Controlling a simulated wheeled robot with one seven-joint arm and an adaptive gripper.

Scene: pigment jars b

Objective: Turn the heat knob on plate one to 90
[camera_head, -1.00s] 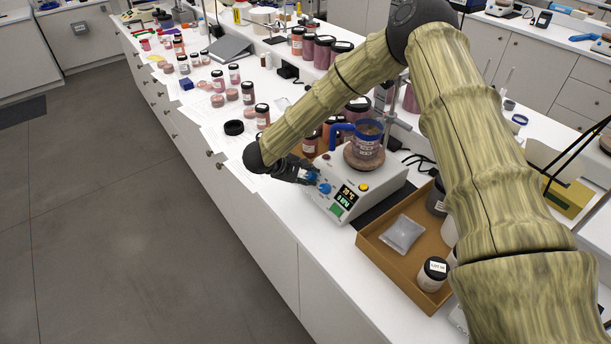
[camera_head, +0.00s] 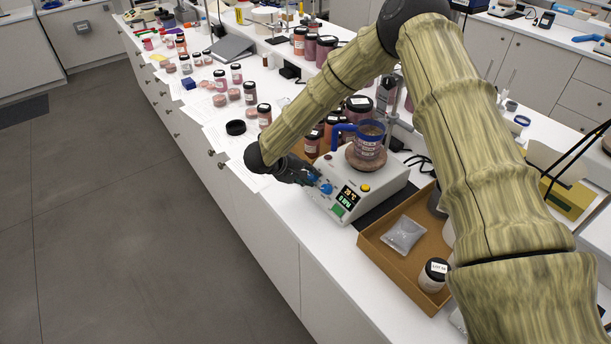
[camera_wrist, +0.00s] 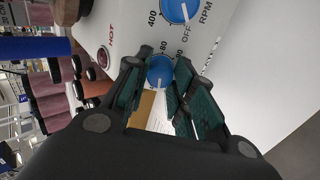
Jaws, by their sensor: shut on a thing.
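In the wrist view, the heat knob (camera_wrist: 160,70) is between the fingertips of my gripper (camera_wrist: 160,78). Its dial shows 80 and part of another number; the fingers hide the rest. The other blue knob (camera_wrist: 178,8), marked RPM, is above it and free. In the head view my gripper (camera_head: 311,178) is at the panel's left end, shut on the heat knob.
A brown tray (camera_head: 385,262) with a grey pouch (camera_head: 403,234) and a lidded jar (camera_head: 433,274) stands right of the plate. Several jars stand behind and left of it. The bench front edge is close to my gripper.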

